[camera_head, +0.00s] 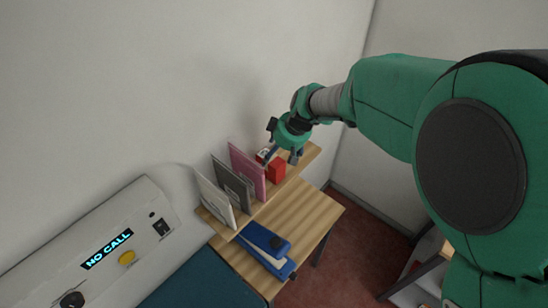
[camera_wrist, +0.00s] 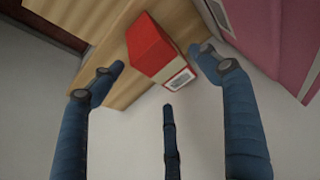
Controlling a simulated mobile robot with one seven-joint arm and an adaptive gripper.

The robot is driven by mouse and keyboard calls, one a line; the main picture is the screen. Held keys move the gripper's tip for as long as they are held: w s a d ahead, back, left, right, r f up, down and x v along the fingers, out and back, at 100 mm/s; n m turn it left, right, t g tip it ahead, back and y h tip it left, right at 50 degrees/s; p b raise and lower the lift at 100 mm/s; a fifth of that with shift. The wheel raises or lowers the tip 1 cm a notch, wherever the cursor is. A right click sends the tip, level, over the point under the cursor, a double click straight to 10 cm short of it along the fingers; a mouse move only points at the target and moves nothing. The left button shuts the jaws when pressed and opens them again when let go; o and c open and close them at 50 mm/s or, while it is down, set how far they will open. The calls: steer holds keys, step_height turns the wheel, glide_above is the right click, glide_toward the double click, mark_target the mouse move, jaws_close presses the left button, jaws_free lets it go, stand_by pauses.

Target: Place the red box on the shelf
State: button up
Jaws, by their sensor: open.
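The red box (camera_head: 277,171) stands on the wooden shelf (camera_head: 309,153), to the right of a pink folder, in the head view. In the wrist view the red box (camera_wrist: 149,45), with a white label on its end, lies between the spread fingers, near their tips. My gripper (camera_head: 283,156) is at the shelf, just above and behind the box. In the wrist view my gripper (camera_wrist: 162,58) is open, and I see a gap beside the box on the right. Whether any finger touches it, I cannot tell.
Pink (camera_head: 248,174), grey (camera_head: 232,184) and white (camera_head: 215,203) folders stand upright along the shelf, left of the box. Below is a wooden table (camera_head: 300,212) with a blue stapler-like object (camera_head: 266,246). A panel reading "NO CALL" (camera_head: 106,249) is at lower left. The wall is close behind.

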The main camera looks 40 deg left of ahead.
steer(key=v, duration=0.7)
steer(key=shift+d+r, duration=0.15)
steer(key=shift+r, duration=0.05)
stand_by(0.8)
steer(key=w+d+r+m+t, duration=0.1)
steer(key=d+r+m, duration=0.3)
steer(key=d, duration=0.7)
steer(key=w+d+r+m+t, duration=0.1)
steer(key=d+r, duration=0.5)
steer(key=d, duration=0.5)
steer(key=w+d+r+m+t, duration=0.1)
steer(key=w+d+r+m, duration=0.3)
steer(key=d, duration=0.7)
steer(key=s+d+r+m+t+h, duration=0.1)
steer(key=s+d+m, duration=0.3)
steer(key=s+d, duration=0.5)
steer(key=s+d+r+m+t+h, duration=0.1)
steer(key=s+d+m+h, duration=0.2)
steer(key=s+d, duration=0.7)
steer(key=d+m, duration=0.1)
steer(key=d, duration=0.7)
steer(key=shift+s+d+r+m, duration=0.3)
steer(key=shift+s+r, duration=0.05)
step_height(320, 180, down, 11)
steer(key=b, duration=1.1)
